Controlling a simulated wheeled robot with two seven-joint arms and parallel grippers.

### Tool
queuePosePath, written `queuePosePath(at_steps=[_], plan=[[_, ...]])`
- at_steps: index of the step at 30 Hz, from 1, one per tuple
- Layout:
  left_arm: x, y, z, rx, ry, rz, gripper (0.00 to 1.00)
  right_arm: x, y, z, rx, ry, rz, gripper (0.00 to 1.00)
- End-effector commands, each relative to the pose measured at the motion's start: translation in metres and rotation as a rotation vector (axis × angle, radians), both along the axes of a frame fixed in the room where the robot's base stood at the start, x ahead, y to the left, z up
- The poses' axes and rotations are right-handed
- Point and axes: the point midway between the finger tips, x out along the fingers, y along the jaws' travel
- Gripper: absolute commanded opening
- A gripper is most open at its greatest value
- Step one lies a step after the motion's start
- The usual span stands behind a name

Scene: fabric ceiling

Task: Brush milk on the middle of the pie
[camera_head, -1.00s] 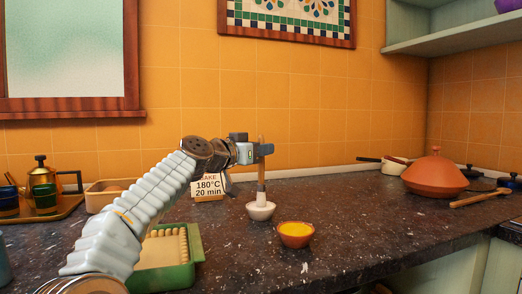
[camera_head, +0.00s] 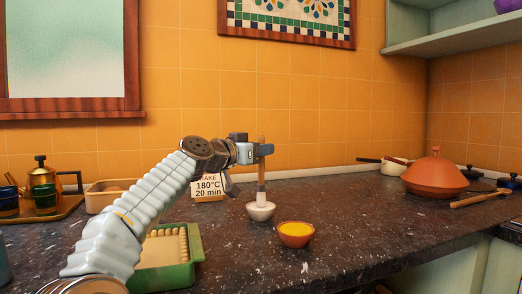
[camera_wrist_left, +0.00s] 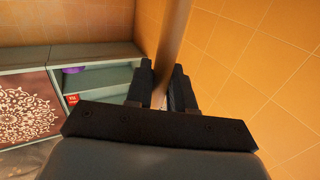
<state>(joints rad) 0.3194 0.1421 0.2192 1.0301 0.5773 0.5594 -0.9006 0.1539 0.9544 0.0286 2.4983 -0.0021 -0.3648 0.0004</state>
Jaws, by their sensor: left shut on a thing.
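My left gripper (camera_head: 264,150) is shut on the wooden handle of a brush (camera_head: 262,174), held upright. The handle also shows between the fingers in the left wrist view (camera_wrist_left: 174,40). The brush's pale head is at a small white bowl (camera_head: 260,212), its tip hidden by the bowl's rim; I cannot tell how deep it sits. An orange-brown bowl with yellow liquid (camera_head: 296,234) stands to the right of the white bowl. The pie (camera_head: 162,250), pale with a ridged edge, lies in a green dish (camera_head: 178,276), partly hidden by my left arm. My right gripper is not in view.
A sign reading 180°C, 20 min (camera_head: 208,186) stands behind my arm. A tray with a teapot (camera_head: 42,180) and a tan dish (camera_head: 104,194) are at the left. A clay tagine (camera_head: 435,174) and pans are at the right. The counter's middle right is clear.

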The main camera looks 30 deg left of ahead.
Motion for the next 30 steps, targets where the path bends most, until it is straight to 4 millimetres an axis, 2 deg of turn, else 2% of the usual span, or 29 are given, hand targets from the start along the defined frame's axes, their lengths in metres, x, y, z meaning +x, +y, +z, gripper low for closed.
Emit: queuePosePath(at_steps=[5, 10, 24, 30], plan=[[0.002, 0.0, -0.004, 0.001, 0.008, -0.002, 0.0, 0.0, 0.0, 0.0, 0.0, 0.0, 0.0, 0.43], [0.002, 0.0, 0.002, 0.001, 0.008, -0.002, 0.0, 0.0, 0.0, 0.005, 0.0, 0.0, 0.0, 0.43], [0.001, 0.0, 0.048, 0.001, 0.004, -0.001, 0.0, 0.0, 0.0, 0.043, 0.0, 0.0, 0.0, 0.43], [0.001, 0.0, 0.065, 0.0, 0.002, 0.0, 0.0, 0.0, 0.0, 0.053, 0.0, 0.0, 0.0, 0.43]])
